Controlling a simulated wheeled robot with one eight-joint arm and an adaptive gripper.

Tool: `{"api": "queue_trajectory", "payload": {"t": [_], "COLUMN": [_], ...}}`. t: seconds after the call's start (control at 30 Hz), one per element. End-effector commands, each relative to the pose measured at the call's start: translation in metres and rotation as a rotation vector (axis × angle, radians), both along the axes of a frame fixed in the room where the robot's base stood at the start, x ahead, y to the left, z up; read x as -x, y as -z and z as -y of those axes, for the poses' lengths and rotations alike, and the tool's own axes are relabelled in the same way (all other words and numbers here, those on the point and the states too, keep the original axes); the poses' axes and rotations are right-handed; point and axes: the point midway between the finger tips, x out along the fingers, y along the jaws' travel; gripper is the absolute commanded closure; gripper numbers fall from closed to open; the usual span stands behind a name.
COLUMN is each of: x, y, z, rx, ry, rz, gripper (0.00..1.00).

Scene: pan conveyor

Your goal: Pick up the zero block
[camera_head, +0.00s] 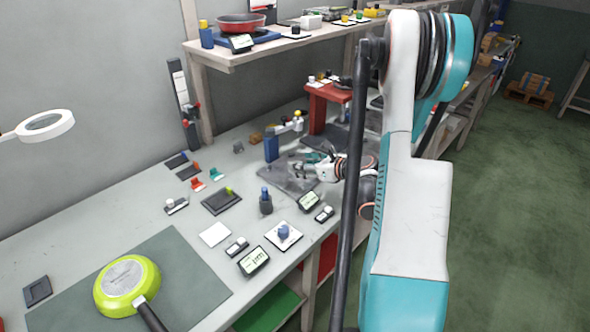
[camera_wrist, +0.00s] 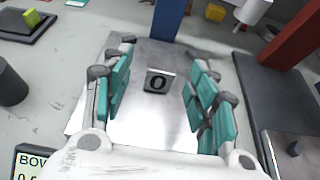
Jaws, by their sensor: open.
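The zero block (camera_wrist: 159,81) is a small dark grey cube with a "0" on its near face. In the wrist view it sits on a shiny metal plate (camera_wrist: 150,128), between and a little beyond the teal fingers of my gripper (camera_wrist: 160,88). The fingers are spread, with clear gaps on both sides of the block, and do not touch it. In the head view my gripper (camera_head: 305,168) is low over the grey plate (camera_head: 275,182) on the bench; the block cannot be made out there.
A blue post (camera_wrist: 168,18) stands just behind the block. A red stand (camera_wrist: 290,35) and a dark plate (camera_wrist: 262,88) lie to the right. A dark cylinder (camera_wrist: 10,85) and a display (camera_wrist: 35,160) are at left. A shelf (camera_head: 250,55) overhangs the back.

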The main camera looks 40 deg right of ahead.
Motion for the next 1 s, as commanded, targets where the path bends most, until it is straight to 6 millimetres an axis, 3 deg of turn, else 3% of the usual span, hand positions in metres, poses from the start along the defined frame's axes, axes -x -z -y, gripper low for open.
{"api": "queue_trajectory", "payload": {"t": [0.17, 0.43, 0.67, 0.7, 0.93, 1.0], "x": [-0.011, -0.045, -0.048, -0.048, -0.048, -0.048], "y": [0.006, 0.021, 0.02, 0.02, 0.02, 0.02], "z": [0.0, -0.001, -0.001, -0.001, -0.001, 0.0], "rx": [0.001, 0.001, 0.001, 0.001, 0.001, 0.001], "ry": [-0.001, -0.001, 0.0, 0.0, 0.0, 0.0], "rz": [0.0, 0.0, 0.0, 0.0, 0.0, 0.0], "gripper": [0.47, 0.47, 0.47, 0.49, 1.0, 1.0]}}
